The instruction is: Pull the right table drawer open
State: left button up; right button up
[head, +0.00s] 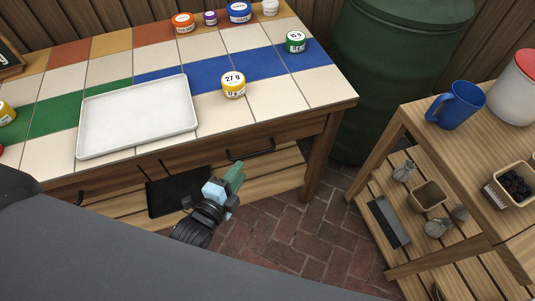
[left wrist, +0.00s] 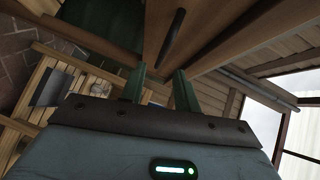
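The right table drawer (head: 215,158) is in the table's front, under the tiled top, and looks shut, flush with the frame. Its dark bar handle (head: 251,154) shows in the head view. My left gripper (head: 234,175) is below and a little left of this handle, apart from it. In the left wrist view the two green fingers of my left gripper (left wrist: 160,88) stand apart with nothing between them. A dark bar handle (left wrist: 172,38) shows beyond the fingertips on a wooden front. My right gripper is not in view.
A side table with a blue mug (head: 456,106) stands right. A green barrel (head: 395,60) stands behind. Brick floor (head: 290,235) is clear between.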

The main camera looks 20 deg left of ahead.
aim_at(251, 155)
pick_arm(q)
jog(key=shift+x, duration=4)
jog(key=shift+a+r, duration=0.1)
jog(key=shift+r, duration=0.1)
jog(key=shift+c, duration=0.4)
grip_shut()
